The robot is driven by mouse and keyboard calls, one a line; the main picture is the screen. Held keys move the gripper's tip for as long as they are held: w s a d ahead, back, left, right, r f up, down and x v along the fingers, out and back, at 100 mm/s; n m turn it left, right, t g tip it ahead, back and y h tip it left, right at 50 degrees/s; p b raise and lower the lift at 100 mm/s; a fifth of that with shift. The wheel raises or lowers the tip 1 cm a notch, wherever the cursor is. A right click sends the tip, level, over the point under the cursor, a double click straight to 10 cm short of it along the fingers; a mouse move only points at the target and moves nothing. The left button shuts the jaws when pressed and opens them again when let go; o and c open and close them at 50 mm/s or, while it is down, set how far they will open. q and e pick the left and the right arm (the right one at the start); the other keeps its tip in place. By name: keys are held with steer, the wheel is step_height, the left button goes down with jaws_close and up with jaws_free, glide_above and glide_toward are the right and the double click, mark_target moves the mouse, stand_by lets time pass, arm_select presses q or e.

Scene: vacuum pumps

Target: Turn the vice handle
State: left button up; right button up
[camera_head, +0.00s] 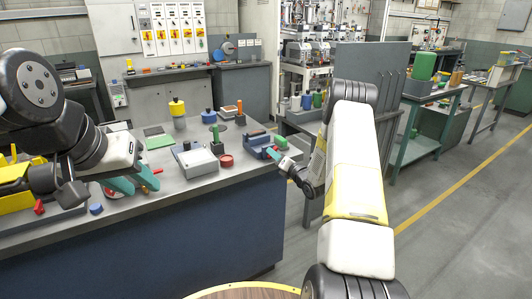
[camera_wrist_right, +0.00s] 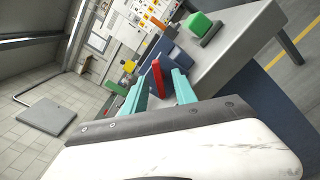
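The blue-grey vice (camera_head: 258,147) stands at the right end of the bench in the head view. In the right wrist view its blue body (camera_wrist_right: 164,48) is partly hidden behind a red bar, which looks like the vice handle (camera_wrist_right: 157,78). My right gripper (camera_wrist_right: 158,93) is open, its teal fingers on either side of the red handle with gaps showing; I cannot tell how deep the handle sits between them. In the head view the right gripper (camera_head: 277,154) is beside the vice. My left gripper (camera_head: 134,182) is open over the left part of the bench.
A green block (camera_head: 281,142) is beside the vice; a green block also shows in the right wrist view (camera_wrist_right: 200,26).

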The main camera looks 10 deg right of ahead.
steer(key=shift+v, duration=0.95)
steer(key=shift+s, duration=0.1)
steer(key=v, duration=0.6)
steer(key=shift+r, duration=0.1)
steer(key=shift+c, duration=0.3)
